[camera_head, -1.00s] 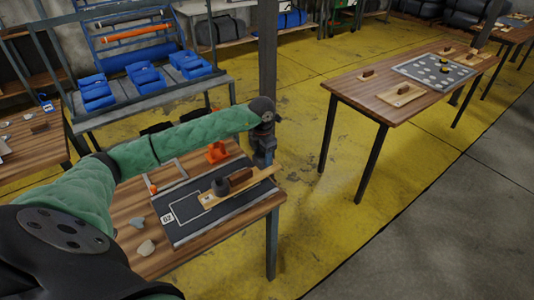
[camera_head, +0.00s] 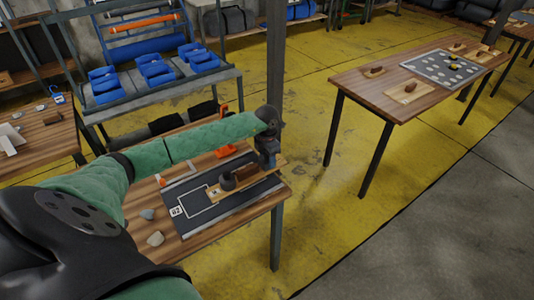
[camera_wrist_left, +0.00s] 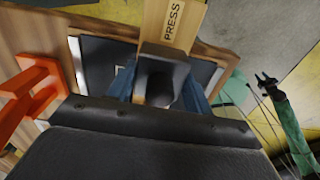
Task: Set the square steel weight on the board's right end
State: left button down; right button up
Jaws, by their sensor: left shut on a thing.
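A light wooden board (camera_head: 217,192) lies across a dark mat on the near table, with a brown block (camera_head: 246,173) and a dark round piece (camera_head: 227,182) on it. My left gripper (camera_head: 268,162) points down at the board's right end. In the left wrist view, the left gripper (camera_wrist_left: 160,95) is shut on a dark steel piece (camera_wrist_left: 160,75), taken to be the square weight; the board (camera_wrist_left: 155,20) with its "PRESS" label runs beyond it. Whether the piece touches the board is hidden. My right gripper (camera_wrist_left: 266,82) shows small at the right there.
An orange stand (camera_head: 227,151) stands behind the board and also at the left in the left wrist view (camera_wrist_left: 30,95). Stones (camera_head: 155,239) lie at the near table's front left. Another table (camera_head: 400,75) stands to the right across open yellow floor.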

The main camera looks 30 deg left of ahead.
dwell(0.3)
pick_arm(q)
jog(key=c, duration=0.9)
grip_release()
jog(key=o, duration=0.3)
